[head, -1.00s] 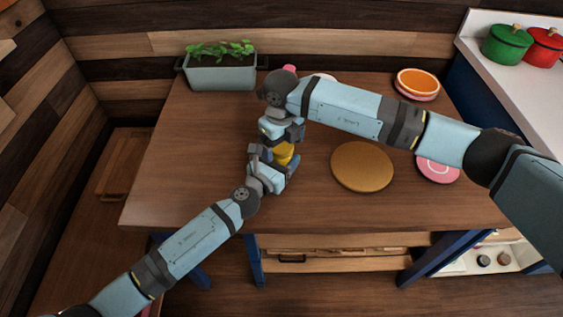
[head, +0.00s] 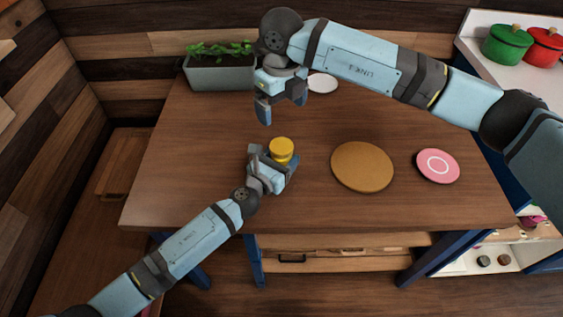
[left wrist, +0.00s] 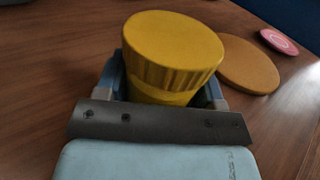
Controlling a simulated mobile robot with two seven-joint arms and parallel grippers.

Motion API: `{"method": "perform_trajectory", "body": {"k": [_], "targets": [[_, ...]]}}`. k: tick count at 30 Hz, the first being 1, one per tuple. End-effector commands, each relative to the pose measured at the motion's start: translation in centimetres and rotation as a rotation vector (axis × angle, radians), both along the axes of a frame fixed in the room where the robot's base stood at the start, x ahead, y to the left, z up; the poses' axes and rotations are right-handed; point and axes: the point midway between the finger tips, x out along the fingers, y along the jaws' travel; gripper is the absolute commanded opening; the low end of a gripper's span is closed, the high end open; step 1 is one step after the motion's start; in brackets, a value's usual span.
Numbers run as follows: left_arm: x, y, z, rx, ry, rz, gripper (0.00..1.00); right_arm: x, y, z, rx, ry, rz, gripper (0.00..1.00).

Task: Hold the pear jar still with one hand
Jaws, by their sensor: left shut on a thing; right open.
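The pear jar (head: 281,149) is yellow with a round, ridged lid and stands upright on the table. In the left wrist view the jar (left wrist: 172,50) fills the middle, with a finger on each side of it. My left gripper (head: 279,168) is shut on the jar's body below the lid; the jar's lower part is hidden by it. My right gripper (head: 283,105) is open and empty, raised above the table behind the jar, fingers pointing down.
A round tan board (head: 362,167) lies right of the jar, with a pink disc (head: 438,166) beyond it. A planter (head: 219,73) stands at the back left and a white plate (head: 322,83) at the back. The table's left part is clear.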

Motion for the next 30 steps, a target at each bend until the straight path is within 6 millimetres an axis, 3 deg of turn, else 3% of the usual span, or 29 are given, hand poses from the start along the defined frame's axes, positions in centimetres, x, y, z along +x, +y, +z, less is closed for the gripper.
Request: {"method": "perform_trajectory", "body": {"k": [2,3,6,19,30], "targets": [[0.0,0.0,0.0,0.0,0.0,0.0,0.0,0.0,0.0,0.0,0.0,0.0,0.0,0.9],[0.0,0.0,0.0,0.0,0.0,0.0,0.67,0.0,0.0,0.0,0.0,0.0,0.0,0.9],[0.0,0.0,0.0,0.0,0.0,0.0,0.9,0.0,0.0,0.0,0.0,0.0,0.0,0.9],[-1.0,0.7,-0.1,0.001,0.002,0.0,0.92,0.0,0.0,0.1,0.0,0.0,0.0,0.9],[-7.7,5.1,-0.2,0.002,0.002,0.0,0.92,0.0,0.0,0.2,0.0,0.0,0.0,0.9]]}}
